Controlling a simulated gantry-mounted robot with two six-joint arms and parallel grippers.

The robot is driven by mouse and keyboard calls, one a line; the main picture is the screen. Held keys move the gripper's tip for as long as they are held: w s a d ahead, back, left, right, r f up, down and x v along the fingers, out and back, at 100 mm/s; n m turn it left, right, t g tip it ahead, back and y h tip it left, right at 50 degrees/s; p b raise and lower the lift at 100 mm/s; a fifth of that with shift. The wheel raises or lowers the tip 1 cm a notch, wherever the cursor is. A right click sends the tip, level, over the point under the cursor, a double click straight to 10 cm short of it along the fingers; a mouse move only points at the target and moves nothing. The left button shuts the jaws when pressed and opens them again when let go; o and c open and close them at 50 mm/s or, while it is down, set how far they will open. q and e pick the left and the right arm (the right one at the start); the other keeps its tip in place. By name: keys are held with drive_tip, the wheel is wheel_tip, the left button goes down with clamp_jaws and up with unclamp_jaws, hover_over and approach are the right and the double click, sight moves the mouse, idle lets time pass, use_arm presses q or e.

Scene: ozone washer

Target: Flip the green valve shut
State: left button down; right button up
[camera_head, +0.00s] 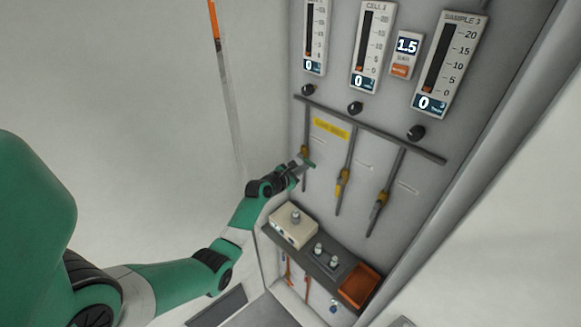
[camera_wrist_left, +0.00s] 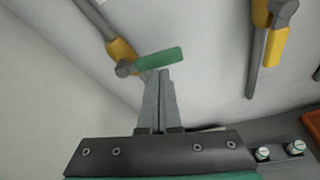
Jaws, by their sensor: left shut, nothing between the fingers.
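The green valve handle (camera_head: 309,163) is on the leftmost of three pipes on the grey panel, beside a yellow valve body (camera_head: 303,150). In the left wrist view the green handle (camera_wrist_left: 160,58) sticks out crosswise to its pipe, sloping slightly up to the right. My left gripper (camera_head: 300,168) is at this handle. In the left wrist view its shut, empty fingers (camera_wrist_left: 158,74) end just below the handle's middle; I cannot tell whether they touch it. My right gripper is not in view.
Two more pipes carry yellow valves (camera_head: 342,185) (camera_head: 380,200) with yellow handles. Gauges (camera_head: 364,45) and black knobs (camera_head: 355,108) sit above. Below, a shelf holds a beige box (camera_head: 289,229), small bottles (camera_head: 318,249) and an orange tray (camera_head: 359,286). A wall lies left.

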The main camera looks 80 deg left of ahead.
use_arm(q)
drive_tip(key=shift+r, duration=0.15)
idle(0.4)
wheel_tip(320, 180, down, 4)
drive_tip(key=f+b, duration=0.1)
drive_tip(key=b, duration=0.2)
drive_tip(key=a+r+p+v, duration=0.1)
drive_tip(key=p+v, duration=0.1)
drive_tip(key=v, duration=0.8)
drive_tip(key=shift+s, duration=0.35)
